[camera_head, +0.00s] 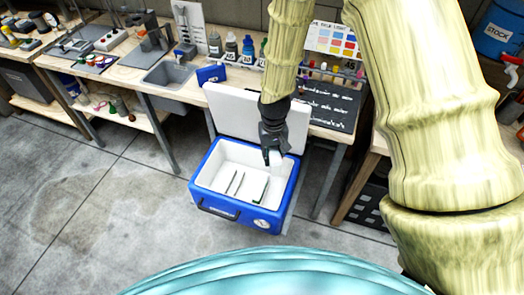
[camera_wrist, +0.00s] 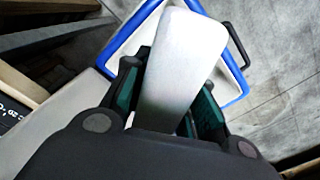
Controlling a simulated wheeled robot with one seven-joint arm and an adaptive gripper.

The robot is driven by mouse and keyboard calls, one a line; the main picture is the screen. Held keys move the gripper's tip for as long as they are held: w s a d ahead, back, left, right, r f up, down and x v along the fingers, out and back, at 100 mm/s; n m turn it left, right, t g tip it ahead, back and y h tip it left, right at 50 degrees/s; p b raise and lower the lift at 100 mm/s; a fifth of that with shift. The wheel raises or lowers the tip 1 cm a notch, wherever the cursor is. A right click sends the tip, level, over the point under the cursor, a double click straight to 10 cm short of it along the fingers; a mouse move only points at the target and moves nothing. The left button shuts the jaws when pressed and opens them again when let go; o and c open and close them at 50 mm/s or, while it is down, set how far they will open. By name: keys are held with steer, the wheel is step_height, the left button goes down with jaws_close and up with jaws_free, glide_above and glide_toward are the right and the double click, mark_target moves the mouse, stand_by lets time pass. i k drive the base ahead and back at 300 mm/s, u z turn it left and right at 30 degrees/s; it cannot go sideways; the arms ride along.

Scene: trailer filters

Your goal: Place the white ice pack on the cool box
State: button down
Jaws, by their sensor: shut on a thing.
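The cool box (camera_head: 229,207) is blue with a white inside and stands in front of the workbench. Its white lid (camera_head: 240,112) is open and tilted back. A few thin upright pieces show inside the box. My gripper (camera_head: 272,156) is over the right rear part of the box opening, pointing down. In the wrist view my gripper (camera_wrist: 168,100) is shut on the white ice pack (camera_wrist: 182,65), with a dark green-padded finger on each side. The blue rim of the cool box (camera_wrist: 126,36) shows beyond the pack. The pack's height above the box floor is hard to tell.
The workbench (camera_head: 120,73) behind holds a grey sink bin (camera_head: 172,74), a small blue box (camera_head: 211,74) and several bottles. Clear concrete floor (camera_head: 90,210) lies to the left.

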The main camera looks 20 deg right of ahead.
mark_target(247, 191)
steer(key=u, duration=1.6)
steer(key=k, duration=0.7)
steer(key=z, duration=1.05)
steer(key=i, duration=0.5)
steer(key=u, duration=0.05)
